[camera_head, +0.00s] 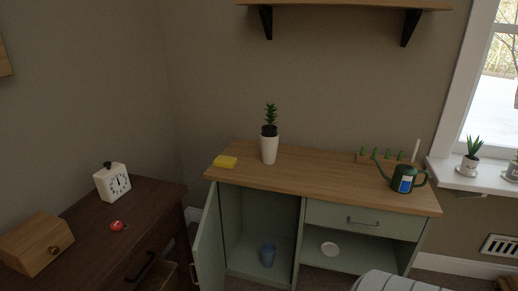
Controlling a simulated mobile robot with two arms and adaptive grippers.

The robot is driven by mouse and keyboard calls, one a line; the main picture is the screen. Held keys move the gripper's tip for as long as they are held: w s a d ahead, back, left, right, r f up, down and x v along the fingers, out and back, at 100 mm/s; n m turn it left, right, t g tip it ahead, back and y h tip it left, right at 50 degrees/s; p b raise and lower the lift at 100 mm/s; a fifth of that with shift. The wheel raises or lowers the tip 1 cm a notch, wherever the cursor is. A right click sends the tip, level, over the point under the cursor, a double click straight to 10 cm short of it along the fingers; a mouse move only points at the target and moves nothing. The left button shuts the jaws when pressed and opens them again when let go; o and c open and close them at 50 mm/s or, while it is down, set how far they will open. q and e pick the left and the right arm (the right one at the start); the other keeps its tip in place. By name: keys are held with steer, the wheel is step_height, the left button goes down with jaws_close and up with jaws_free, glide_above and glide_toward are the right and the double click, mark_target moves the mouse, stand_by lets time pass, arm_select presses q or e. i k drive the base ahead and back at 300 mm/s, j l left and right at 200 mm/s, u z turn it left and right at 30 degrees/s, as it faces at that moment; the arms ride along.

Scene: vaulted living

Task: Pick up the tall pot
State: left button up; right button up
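A tall white pot (269,150) with a dark green leafy plant (270,118) stands upright on the wooden top of the green cabinet (310,172), left of its middle. Neither of my grippers shows in the head view, so I cannot see whether they are open or shut. Nothing touches the pot.
A green watering can (403,181) and a wooden rack (375,160) stand at the right. The cabinet's left door (208,245) is open. A wall shelf (345,4) hangs above. A dark dresser (85,240) is at left.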

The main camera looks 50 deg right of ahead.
mark_target(268, 249)
steer(key=z, duration=2.15)
